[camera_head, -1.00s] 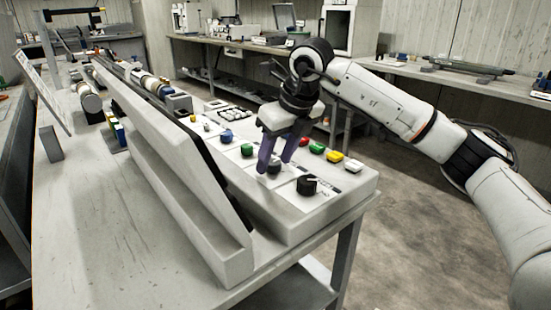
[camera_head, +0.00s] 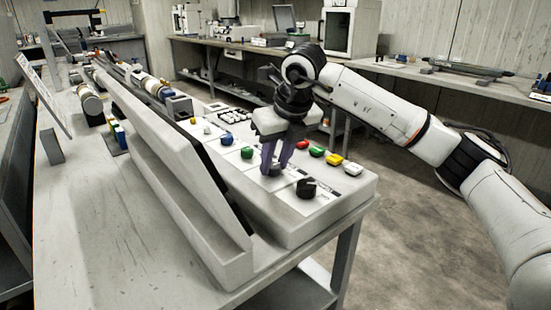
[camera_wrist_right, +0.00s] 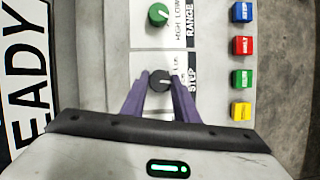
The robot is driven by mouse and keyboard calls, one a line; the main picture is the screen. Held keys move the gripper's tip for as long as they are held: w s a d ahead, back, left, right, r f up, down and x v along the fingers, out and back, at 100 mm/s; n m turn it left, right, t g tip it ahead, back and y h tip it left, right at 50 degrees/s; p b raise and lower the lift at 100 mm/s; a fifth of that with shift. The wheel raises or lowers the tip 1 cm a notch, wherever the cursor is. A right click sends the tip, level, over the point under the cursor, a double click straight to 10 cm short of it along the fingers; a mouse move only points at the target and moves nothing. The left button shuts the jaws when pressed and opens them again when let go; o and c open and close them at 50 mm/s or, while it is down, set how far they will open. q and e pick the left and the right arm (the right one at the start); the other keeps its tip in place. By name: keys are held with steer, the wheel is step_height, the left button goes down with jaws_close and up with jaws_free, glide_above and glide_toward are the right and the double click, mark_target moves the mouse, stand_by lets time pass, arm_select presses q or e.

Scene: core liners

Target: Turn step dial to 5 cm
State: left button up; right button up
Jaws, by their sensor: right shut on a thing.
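The step dial is a dark round knob (camera_wrist_right: 160,81) on a white plate marked STEP, seen in the right wrist view. Its pale pointer line faces right in that view. My right gripper (camera_wrist_right: 160,92) has its purple fingers on both sides of the knob and is shut on it. In the head view the right gripper (camera_head: 274,170) points down at the panel, and the step dial is mostly hidden between its fingers. The scale beside the knob is partly visible, but I cannot read the set value. My left gripper is not in view.
A green RANGE knob (camera_wrist_right: 158,14) sits beside the step dial. Blue, red, green and yellow buttons (camera_wrist_right: 241,110) line the panel's edge. Another black knob (camera_head: 307,188) stands nearer in the head view. A tilted display housing (camera_head: 170,170) rises left of the panel.

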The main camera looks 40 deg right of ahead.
steer(key=m+h, duration=0.1)
steer(key=m, duration=0.1)
steer(key=m+p, duration=0.1)
steer(key=m, duration=0.2)
steer(key=shift+w+a+r+g+h, duration=0.1)
steer(key=shift+a+g+h, duration=0.1)
steer(key=shift+g+h, duration=0.15)
steer(key=shift+m+h+p, duration=0.45)
steer(key=shift+m+p, duration=0.1)
steer(key=shift+m, duration=0.55)
steer(key=shift+g, duration=0.25)
steer(key=o, duration=1.1)
steer(key=shift+c, duration=0.2)
steer(key=p+v, duration=0.2)
steer(key=v, duration=0.8)
